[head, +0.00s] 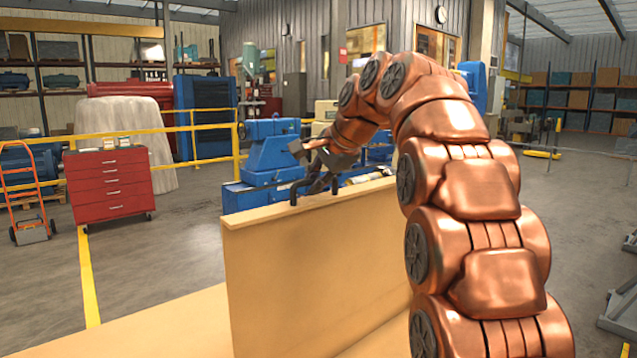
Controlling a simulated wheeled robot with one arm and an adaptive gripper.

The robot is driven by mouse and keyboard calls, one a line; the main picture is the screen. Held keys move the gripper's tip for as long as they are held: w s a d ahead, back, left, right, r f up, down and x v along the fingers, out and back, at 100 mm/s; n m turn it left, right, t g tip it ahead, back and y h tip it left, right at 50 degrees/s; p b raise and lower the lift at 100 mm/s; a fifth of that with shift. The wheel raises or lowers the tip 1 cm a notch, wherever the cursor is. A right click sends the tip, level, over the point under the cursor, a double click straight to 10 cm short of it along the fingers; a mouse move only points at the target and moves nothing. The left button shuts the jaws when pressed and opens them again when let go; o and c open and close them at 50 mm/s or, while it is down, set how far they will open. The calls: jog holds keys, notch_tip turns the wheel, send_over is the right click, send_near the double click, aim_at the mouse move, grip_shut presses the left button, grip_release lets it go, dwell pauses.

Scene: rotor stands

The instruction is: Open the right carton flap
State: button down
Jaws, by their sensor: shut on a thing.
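A large tan carton flap (312,270) stands upright in the middle of the head view, its top edge running from left to right. Its right part is hidden behind my copper arm. My gripper (314,194) is at the flap's top edge, with its dark fingers reaching down to that edge. The fingers look closed on the flap, though the contact is small in the picture. Another tan carton surface (165,325) lies flat and low at the bottom left. The carton's inside is not visible.
Behind the flap stands a blue machine (268,150). A red drawer cabinet (108,183) and an orange hand truck (27,195) stand at the left. Yellow railings (205,128) run behind. Grey floor is open between the cabinet and the carton, and at the right.

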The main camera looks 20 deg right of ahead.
jog(key=shift+w+r, duration=0.1)
dwell(0.3)
jog(key=c, duration=1.2)
grip_release()
jog(key=shift+v, duration=3.7)
